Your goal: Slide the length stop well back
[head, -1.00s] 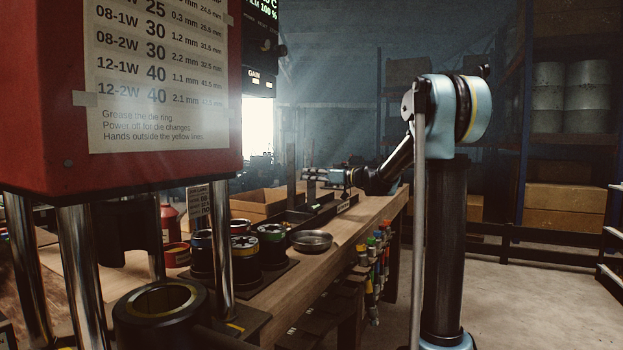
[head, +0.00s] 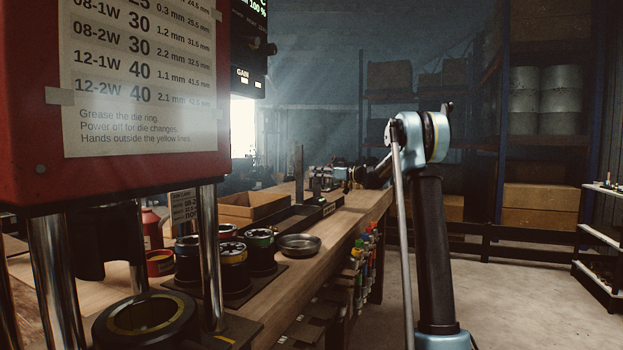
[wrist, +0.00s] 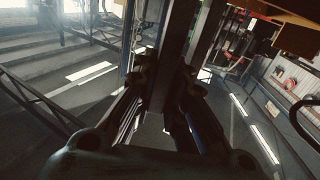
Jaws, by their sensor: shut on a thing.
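The length stop, which I take to be the dark upright plate (head: 299,172), stands above the long dark trough on the workbench. In the wrist view a dark upright bar (wrist: 182,48) runs between the two fingers, and I take it to be the same plate. My gripper (head: 318,174) is small and far off in the head view, at the right side of the plate. In the wrist view my gripper (wrist: 170,80) is shut on the plate. The plate's foot and the exact finger contact are hidden or too dark to tell.
The wooden workbench (head: 340,222) carries an open cardboard box (head: 250,207), a metal bowl (head: 299,244) and several dark die sets (head: 233,268). A red machine housing (head: 30,150) on chrome columns fills the near left. Floor (head: 510,285) right of the bench is clear.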

